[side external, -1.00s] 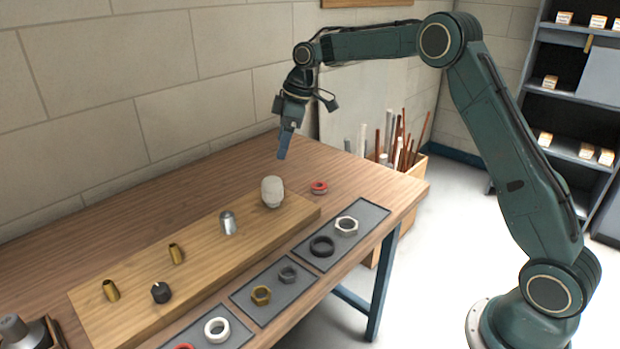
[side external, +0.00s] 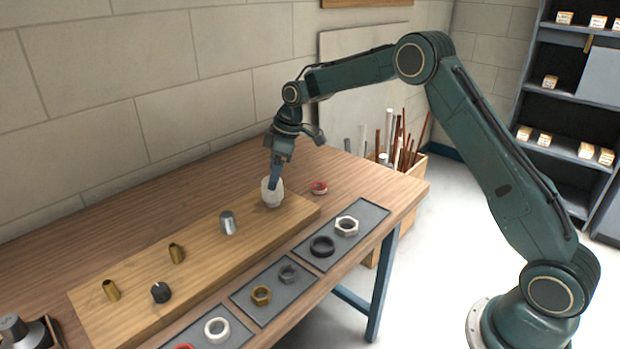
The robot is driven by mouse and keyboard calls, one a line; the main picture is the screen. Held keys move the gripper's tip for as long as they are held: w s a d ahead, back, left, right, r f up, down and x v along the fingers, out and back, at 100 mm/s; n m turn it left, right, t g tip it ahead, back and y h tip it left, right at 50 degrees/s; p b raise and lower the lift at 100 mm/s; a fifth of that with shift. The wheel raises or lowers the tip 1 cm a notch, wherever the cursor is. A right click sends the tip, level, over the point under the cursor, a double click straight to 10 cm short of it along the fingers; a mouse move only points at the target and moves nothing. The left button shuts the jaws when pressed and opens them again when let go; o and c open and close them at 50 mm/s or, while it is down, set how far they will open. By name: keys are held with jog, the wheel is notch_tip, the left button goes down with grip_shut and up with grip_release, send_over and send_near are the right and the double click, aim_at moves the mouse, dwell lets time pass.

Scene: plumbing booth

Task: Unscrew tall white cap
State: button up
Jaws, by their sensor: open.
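The tall white cap (side external: 270,196) stands upright at the far right end of the wooden board (side external: 215,262). My gripper (side external: 276,184) points down at the cap, with its fingers overlapping the cap's upper part in this view. The jaws are open. The near finger hides part of the cap, and I cannot tell whether the fingers touch it.
A silver fitting (side external: 228,222), brass fittings (side external: 176,253) and a black knob (side external: 160,292) stand along the board. Dark trays with nuts and rings (side external: 346,226) lie in front. The table behind the board is clear.

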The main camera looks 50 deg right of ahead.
jog(key=shift+x, duration=2.55)
jog(key=c, duration=1.1)
jog(key=shift+o, duration=0.2)
jog(key=shift+s+r+n+g+y, duration=0.15)
jog(key=shift+n+g, duration=0.25)
jog(key=shift+n, duration=1.1)
jog(key=shift+f+n+g+y, duration=0.1)
jog(key=shift+n+g+y, duration=0.25)
jog(key=shift+n, duration=1.15)
jog(key=n, duration=0.2)
jog(key=n+g, duration=0.1)
jog(key=n, duration=0.2)
jog(key=shift+a+r+g, duration=0.1)
jog(key=shift+r+g, duration=0.05)
jog(key=shift+g, duration=0.1)
jog(key=shift+s+n, duration=0.2)
jog(key=shift+n, duration=0.3)
